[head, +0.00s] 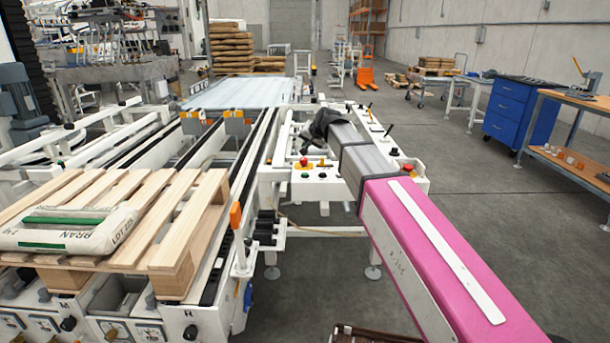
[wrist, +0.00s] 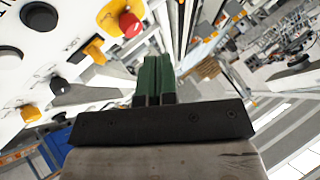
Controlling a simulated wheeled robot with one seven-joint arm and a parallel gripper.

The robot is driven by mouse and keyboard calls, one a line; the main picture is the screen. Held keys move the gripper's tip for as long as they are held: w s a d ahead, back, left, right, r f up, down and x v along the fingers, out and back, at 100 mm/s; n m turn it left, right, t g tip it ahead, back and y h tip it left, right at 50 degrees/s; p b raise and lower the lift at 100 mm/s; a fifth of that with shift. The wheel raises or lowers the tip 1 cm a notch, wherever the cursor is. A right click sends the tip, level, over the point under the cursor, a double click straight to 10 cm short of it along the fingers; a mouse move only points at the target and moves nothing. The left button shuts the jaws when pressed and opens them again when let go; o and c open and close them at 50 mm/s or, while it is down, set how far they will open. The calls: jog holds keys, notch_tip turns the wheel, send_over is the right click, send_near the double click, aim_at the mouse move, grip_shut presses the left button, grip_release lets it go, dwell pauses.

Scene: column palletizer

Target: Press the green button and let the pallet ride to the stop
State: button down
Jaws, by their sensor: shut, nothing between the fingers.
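A wooden pallet (head: 185,225) lies on the roller conveyor at the left in the head view, with a white bran bag (head: 70,228) on it. The white control panel (head: 318,185) stands beside the conveyor. A red emergency button shows on it in the head view and at the top of the wrist view (wrist: 130,24), with black and yellow controls left of it.
Two orange-topped blocks (head: 234,115) stand across the conveyor beyond the pallet; whether they are the stop I cannot tell. The track between is clear. A blue drawer cabinet (head: 523,110) and a workbench (head: 575,130) stand right, with open floor before them.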

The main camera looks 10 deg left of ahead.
aim_at(305, 174)
jog(key=shift+f, duration=4.45)
jog(key=shift+f, duration=0.1)
jog(key=shift+f, duration=0.3)
